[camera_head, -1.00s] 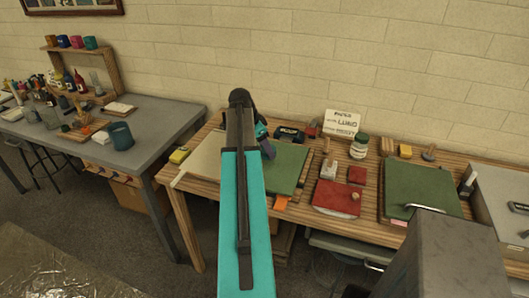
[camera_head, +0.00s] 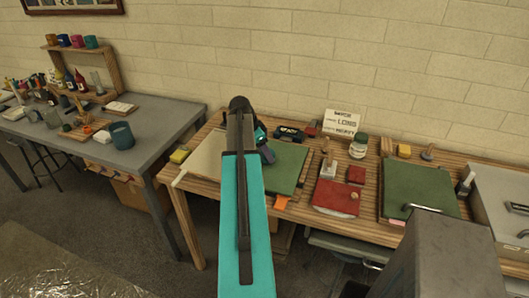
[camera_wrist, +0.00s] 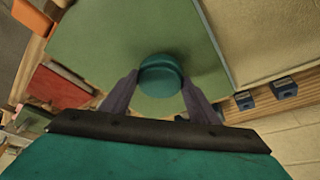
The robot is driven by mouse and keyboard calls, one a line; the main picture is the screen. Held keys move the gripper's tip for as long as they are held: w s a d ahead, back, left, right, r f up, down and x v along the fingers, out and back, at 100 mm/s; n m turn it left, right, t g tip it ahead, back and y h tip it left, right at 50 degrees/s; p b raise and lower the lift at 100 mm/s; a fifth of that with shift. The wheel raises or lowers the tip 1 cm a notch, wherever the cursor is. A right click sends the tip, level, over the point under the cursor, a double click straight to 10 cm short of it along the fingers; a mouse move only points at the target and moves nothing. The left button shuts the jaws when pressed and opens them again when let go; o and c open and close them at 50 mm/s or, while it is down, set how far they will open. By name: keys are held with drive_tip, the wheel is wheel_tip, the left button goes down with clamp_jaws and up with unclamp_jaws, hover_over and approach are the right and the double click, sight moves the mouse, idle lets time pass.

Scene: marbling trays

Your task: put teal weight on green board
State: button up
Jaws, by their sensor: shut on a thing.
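The teal weight (camera_wrist: 160,72) is a round, dark teal piece between my two fingers in the wrist view. My gripper (camera_wrist: 160,82) is shut on it, one finger on each side. The green board (camera_wrist: 110,38) fills the view behind and below the weight. I cannot tell whether the weight touches the board. In the head view my gripper (camera_head: 267,154) is over the left green board (camera_head: 289,168), near its left side. My arm hides part of that board, and the weight cannot be made out there.
A beige board (camera_head: 207,152) lies left of the green one. Red pieces (camera_head: 334,196), a jar (camera_head: 358,147) and a sign (camera_head: 343,124) stand to the right. A second green board (camera_head: 420,187) lies farther right. A grey table (camera_head: 150,118) is at far left.

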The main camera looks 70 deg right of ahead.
drive_tip(key=shift+f, duration=0.35)
drive_tip(key=shift+f, duration=0.1)
drive_tip(key=o, duration=1.8)
drive_tip(key=shift+r, duration=0.2)
drive_tip(key=shift+b+v, duration=1.55)
drive_tip(key=shift+v, duration=4.35)
drive_tip(key=shift+a, duration=0.15)
